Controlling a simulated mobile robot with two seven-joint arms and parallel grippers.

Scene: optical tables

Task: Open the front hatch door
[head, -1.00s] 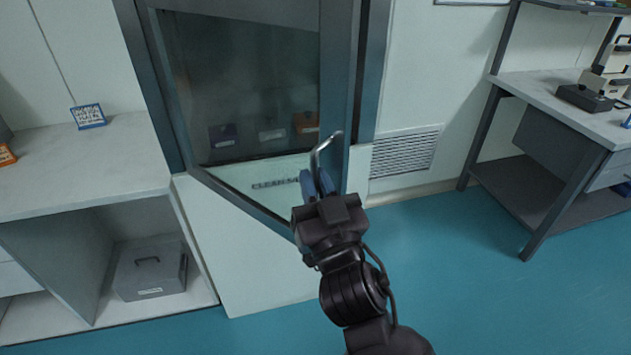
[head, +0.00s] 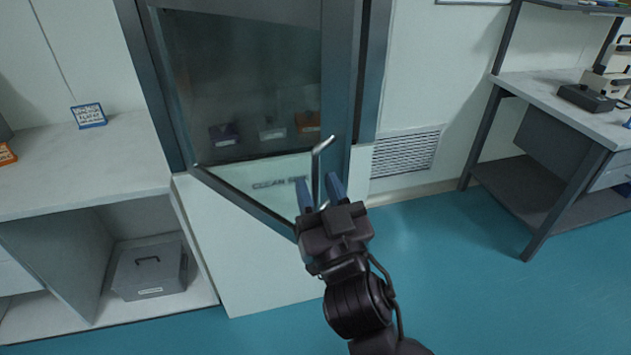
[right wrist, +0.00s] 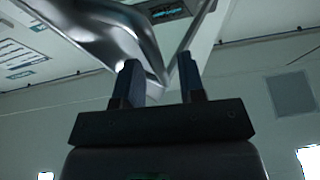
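The front hatch door (head: 245,206) is a grey-framed glass panel. It stands partly open, its handle-side edge swung out toward me and its lower rail slanting down to the right. Its bent metal handle (head: 317,165) is near that edge. My right gripper (head: 320,187) is open just below and in front of the handle, the handle's lower part showing between its blue fingers. In the right wrist view the two fingers (right wrist: 160,80) are apart with the shiny handle (right wrist: 125,35) at and beyond their tips. Contact cannot be told. My left gripper is out of view.
Small boxes (head: 307,121) show through the glass. A counter (head: 95,165) with a grey case (head: 150,270) beneath is at left. A workbench (head: 560,97) with a microscope is at right. The blue floor (head: 450,270) is clear.

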